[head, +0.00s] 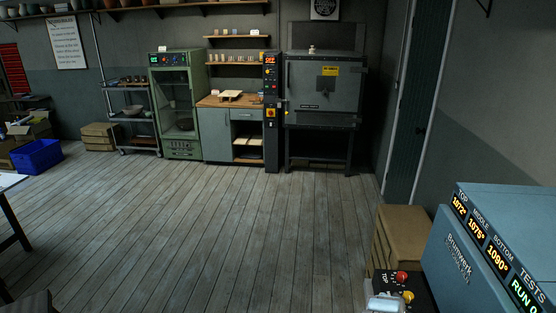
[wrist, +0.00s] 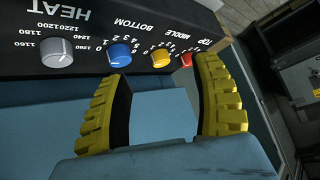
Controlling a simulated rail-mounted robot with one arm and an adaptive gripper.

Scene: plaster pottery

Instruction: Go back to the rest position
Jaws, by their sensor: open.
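My gripper (wrist: 163,70) is open in the wrist view, its two ridged yellow fingers wide apart with nothing between them. Beyond the fingertips is a black control panel (wrist: 25,62) with a silver HEAT knob (wrist: 56,53) and blue (wrist: 119,55), yellow (wrist: 160,55) and red (wrist: 187,61) knobs. The red and yellow knobs lie close to the fingertips; whether a finger touches one I cannot tell. In the head view the red knob (head: 401,277) and yellow knob (head: 408,296) show at the bottom right. I cannot make out my gripper's fingers there.
A blue kiln unit (head: 465,262) with lit readouts stands at the right, beside cardboard boxes (head: 402,232). A grey kiln (head: 322,85), green cabinet (head: 178,100) and workbench (head: 228,130) line the back wall. A blue crate (head: 37,157) is at left. The wooden floor (head: 210,220) between is clear.

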